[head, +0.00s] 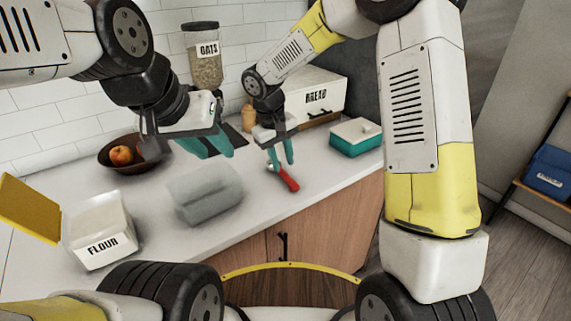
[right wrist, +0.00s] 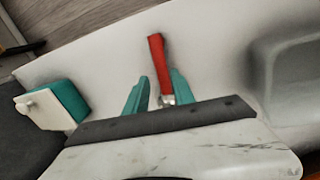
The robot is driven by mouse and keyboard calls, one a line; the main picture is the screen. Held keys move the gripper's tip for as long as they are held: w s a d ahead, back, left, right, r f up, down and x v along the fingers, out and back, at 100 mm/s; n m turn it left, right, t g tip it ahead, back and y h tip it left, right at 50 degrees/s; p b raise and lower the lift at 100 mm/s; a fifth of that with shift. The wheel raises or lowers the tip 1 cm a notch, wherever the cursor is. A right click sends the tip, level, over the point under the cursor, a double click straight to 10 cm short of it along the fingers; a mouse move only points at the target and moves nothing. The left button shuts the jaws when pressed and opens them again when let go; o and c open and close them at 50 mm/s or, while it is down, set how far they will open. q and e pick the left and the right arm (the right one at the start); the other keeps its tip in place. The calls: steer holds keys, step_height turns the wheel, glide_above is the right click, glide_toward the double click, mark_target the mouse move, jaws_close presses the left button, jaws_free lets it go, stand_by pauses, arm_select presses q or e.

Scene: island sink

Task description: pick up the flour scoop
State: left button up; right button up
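A red-handled tool (head: 288,181) with a metal end lies on the white counter; its head is partly hidden, so I cannot tell whether it is the flour scoop. My right gripper (head: 281,160) is open above its metal end. In the right wrist view the red handle (right wrist: 157,60) extends beyond the two teal fingers (right wrist: 158,92), and the metal part is close to the right-hand finger. My left gripper (head: 216,154) looks open and empty above the counter. The white container labelled FLOUR (head: 100,232) stands at the left, beside a yellow panel (head: 28,208).
A grey sink basin (head: 205,192) is set in the counter. A brown fruit bowl (head: 118,164), an OATS jar (head: 205,70), a BREAD box (head: 316,92) and a teal box with a white lid (head: 356,140) stand around the back. The counter's front edge is close to the tool.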

mark_target(284, 173)
steer(key=f, duration=0.4)
steer(key=shift+w+d+f, duration=0.2)
steer(key=shift+w+f, duration=0.05)
steer(key=shift+f, duration=0.15)
steer(key=shift+c, duration=0.4)
jaws_close()
steer(key=shift+r, duration=0.2)
